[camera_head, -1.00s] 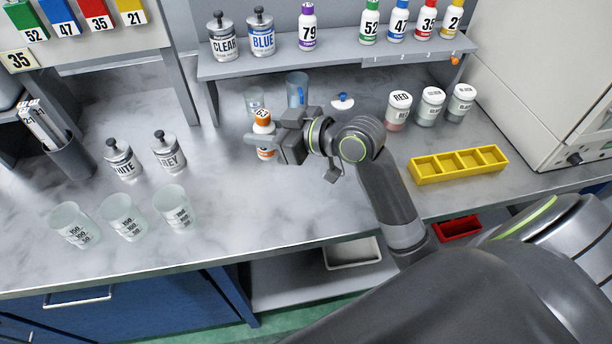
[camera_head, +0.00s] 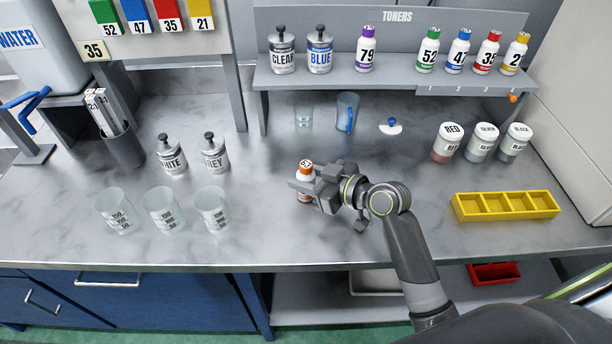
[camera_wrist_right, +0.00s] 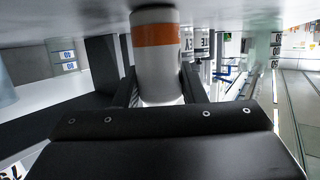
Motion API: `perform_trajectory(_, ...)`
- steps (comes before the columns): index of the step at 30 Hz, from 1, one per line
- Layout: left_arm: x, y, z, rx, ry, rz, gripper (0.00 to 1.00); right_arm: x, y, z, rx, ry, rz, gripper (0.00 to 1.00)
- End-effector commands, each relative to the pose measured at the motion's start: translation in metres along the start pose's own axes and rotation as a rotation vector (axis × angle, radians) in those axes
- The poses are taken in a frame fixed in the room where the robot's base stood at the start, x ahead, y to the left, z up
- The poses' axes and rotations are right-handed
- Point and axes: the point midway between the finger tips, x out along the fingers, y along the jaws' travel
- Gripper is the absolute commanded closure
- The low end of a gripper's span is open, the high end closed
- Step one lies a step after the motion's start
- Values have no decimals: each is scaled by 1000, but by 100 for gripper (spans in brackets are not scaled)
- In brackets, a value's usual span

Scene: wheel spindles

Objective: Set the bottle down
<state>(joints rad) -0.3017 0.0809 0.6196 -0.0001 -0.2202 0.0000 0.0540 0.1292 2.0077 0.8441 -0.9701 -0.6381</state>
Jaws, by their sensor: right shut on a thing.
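The bottle (camera_head: 304,169) is white with an orange cap and an orange band. My right gripper (camera_head: 306,187) is shut on it over the middle of the marble counter (camera_head: 270,225). In the right wrist view the bottle (camera_wrist_right: 156,60) stands between the two fingers, its white and orange side showing. I cannot tell whether its base touches the counter. The left gripper is not in view.
Three clear beakers (camera_head: 162,210) stand at the left front, with the WHITE (camera_head: 171,155) and GREY (camera_head: 214,153) cans behind. A blue-handled jug (camera_head: 347,112) and a yellow tray (camera_head: 506,205) are on the counter. The toner shelf (camera_head: 385,78) holds several bottles. Counter around the bottle is clear.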

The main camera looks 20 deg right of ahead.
Motion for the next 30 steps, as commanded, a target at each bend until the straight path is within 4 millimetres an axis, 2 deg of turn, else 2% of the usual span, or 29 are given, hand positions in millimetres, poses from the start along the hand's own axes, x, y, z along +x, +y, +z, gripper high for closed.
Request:
perform_trajectory(6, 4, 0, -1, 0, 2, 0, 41, 1, 0, 4, 0, 1, 0, 88)
perform_trajectory(7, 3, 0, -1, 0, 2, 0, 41, 1, 0, 2, 0, 0, 0, 59)
perform_trajectory(11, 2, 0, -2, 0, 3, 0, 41, 1, 0, 2, 0, 0, 0, 42)
perform_trajectory(23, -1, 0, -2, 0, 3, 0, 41, -2, 0, -1, -1, -1, 0, 41)
perform_trajectory(30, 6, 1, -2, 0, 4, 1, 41, -41, 1, 2, -5, -3, 2, 41)
